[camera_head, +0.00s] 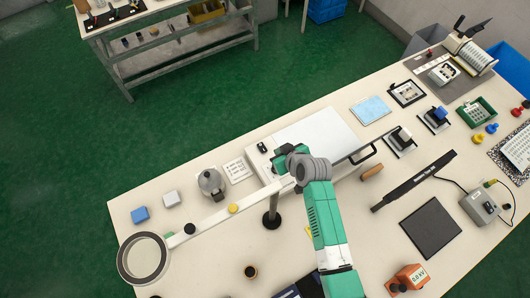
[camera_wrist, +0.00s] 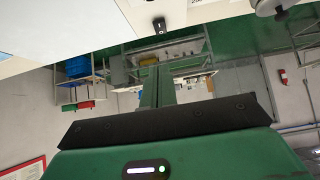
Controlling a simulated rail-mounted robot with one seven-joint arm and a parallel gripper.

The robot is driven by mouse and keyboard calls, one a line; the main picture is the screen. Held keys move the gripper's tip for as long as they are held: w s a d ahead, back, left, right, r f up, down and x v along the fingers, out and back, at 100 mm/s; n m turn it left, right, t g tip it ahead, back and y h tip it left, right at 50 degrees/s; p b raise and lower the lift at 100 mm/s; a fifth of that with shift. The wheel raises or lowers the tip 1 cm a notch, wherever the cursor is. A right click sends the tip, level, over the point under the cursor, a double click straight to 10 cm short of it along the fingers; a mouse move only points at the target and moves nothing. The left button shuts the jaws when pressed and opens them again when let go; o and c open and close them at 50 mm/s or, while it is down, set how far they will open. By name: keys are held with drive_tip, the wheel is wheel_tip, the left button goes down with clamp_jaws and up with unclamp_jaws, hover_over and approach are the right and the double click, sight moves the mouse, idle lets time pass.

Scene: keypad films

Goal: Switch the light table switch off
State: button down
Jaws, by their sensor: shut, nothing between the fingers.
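The light table (camera_head: 318,133) is a pale flat panel on the workbench. Its small black switch (camera_head: 262,147) sits at the panel's left end, with a light mark on it. In the wrist view the switch (camera_wrist: 159,24) shows near the top middle, on a white surface. Its on or off position is too small to tell. My gripper (camera_wrist: 158,72) is shut and empty, its green fingers together below the switch in that view. In the head view my arm's end is just right of the switch, and the fingertips are hard to make out. I see no contact with the switch.
A magnifier lamp (camera_head: 144,258) has a long white arm crossing the bench beside my arm. A round metal tin (camera_head: 211,183) and a printed card (camera_head: 237,169) stand left of the switch. A black handle (camera_head: 363,154) is at the light table's right.

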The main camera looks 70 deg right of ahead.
drive_tip(key=shift+d, duration=0.1)
drive_tip(key=b, duration=0.2)
hover_over(265, 149)
drive_tip(key=s+a, duration=0.1)
drive_tip(key=s, duration=0.1)
drive_tip(key=f, duration=0.7)
drive_tip(key=shift+a+f, duration=0.2)
wheel_tip(265, 149, down, 3)
drive_tip(key=shift+s+a+r, duration=0.1)
drive_tip(key=shift+s+r, duration=0.05)
drive_tip(key=shift+r, duration=0.05)
drive_tip(key=shift+f, duration=0.5)
drive_tip(key=shift+b, duration=0.3)
